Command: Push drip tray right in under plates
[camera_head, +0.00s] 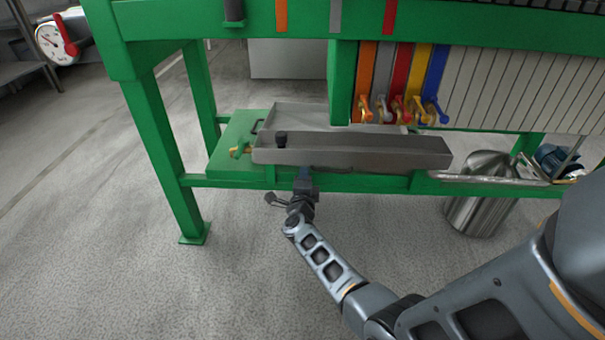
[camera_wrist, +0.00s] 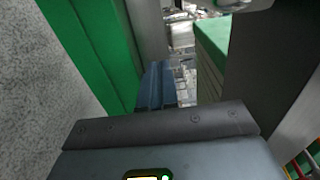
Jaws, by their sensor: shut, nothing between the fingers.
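The drip tray (camera_head: 360,153) is a long grey metal trough low on the green frame. Its front wall faces me, and its left part shows from above. It stands out toward me from below the pale upright plates (camera_head: 520,90), with its right part below the coloured valves. The closed fingers (camera_wrist: 155,85) show in the wrist view between green and grey surfaces.
A green leg (camera_head: 165,150) and lower rail (camera_head: 225,182) bound the left side. Several coloured valves (camera_head: 400,108) hang above the tray. A steel drum (camera_head: 478,205) stands at the right below the plates. The floor in front of the frame is clear at the left.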

